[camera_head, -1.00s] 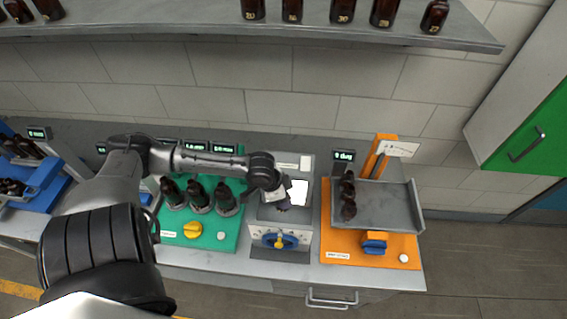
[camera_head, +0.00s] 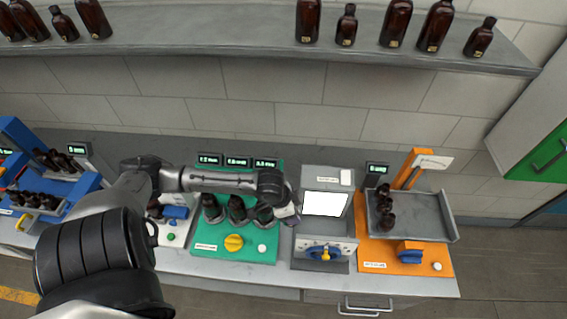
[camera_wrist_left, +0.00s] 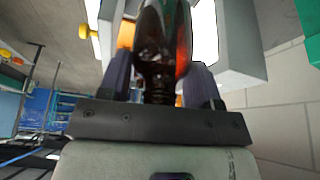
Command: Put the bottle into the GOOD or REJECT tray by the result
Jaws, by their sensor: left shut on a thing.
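My left gripper (camera_head: 290,213) is at the left edge of the grey inspection box (camera_head: 323,178), beside the green station. In the left wrist view the gripper (camera_wrist_left: 162,88) is shut on a dark amber bottle (camera_wrist_left: 162,40), which lies between both fingers. The bottle is mostly hidden by the arm in the head view. The box has a bright white panel (camera_head: 326,204) and a blue dial with a yellow knob (camera_head: 325,253). I see no readable GOOD or REJECT label. My right gripper is not in view.
A green station (camera_head: 210,250) holds several dark bottles. An orange station (camera_head: 375,262) on the right carries a grey tray (camera_head: 425,215) with dark bottles at its left. A blue station (camera_head: 85,183) with bottles is at far left. A shelf (camera_head: 250,62) of bottles spans above.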

